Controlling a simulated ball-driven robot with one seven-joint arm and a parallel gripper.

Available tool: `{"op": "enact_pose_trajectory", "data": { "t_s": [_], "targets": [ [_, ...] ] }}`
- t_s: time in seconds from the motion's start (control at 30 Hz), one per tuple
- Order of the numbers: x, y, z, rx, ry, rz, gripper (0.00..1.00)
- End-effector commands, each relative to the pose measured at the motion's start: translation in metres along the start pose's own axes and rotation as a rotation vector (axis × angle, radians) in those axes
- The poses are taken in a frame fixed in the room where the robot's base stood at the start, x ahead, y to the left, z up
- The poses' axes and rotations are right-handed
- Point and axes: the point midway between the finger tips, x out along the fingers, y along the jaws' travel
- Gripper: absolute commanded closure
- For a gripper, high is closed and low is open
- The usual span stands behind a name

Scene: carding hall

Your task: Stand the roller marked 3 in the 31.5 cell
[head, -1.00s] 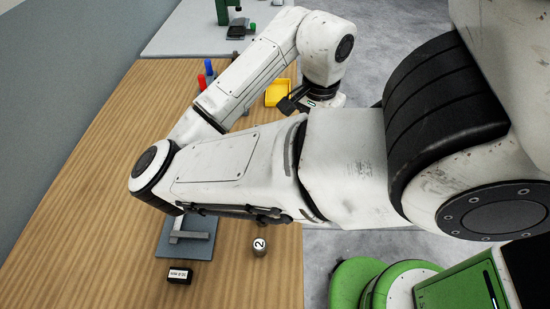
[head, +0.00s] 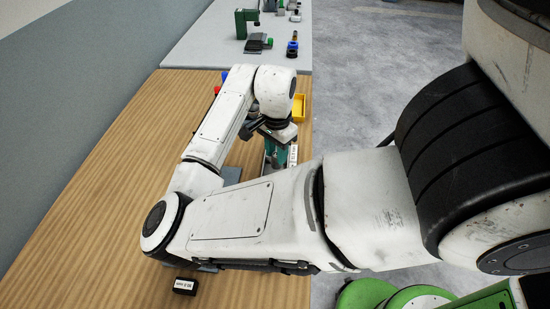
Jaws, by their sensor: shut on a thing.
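My gripper (head: 276,141) is at the far part of the wooden bench, below my bent wrist, pointing down. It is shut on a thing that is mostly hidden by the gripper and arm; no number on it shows. A teal holder (head: 273,158) is right under and beside the gripper, with a white label (head: 293,155) too small to read. My forearm covers much of it, so I cannot tell its cells apart or whether the held thing touches it.
A black block with a white label (head: 185,286) lies on the wooden bench (head: 90,220) near the front. A yellow tray (head: 299,107) and red and blue pieces stand beyond the gripper. A grey table (head: 195,50) behind carries a green device (head: 247,22). The bench's left side is clear.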

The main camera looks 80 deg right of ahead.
Motion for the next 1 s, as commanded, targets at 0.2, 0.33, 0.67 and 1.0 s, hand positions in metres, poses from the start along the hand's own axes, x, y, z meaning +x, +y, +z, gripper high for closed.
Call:
{"op": "enact_pose_trajectory", "data": {
  "t_s": [0.2,0.33,0.67,1.0],
  "targets": [
    [0.027,-0.004,0.002,-0.003,-0.002,0.002,1.00],
    [0.035,-0.004,0.001,-0.001,0.000,0.000,1.00],
    [0.039,-0.004,0.001,-0.001,0.001,0.000,1.00],
    [0.038,-0.004,0.001,-0.001,0.000,0.000,0.41]
  ]
}}
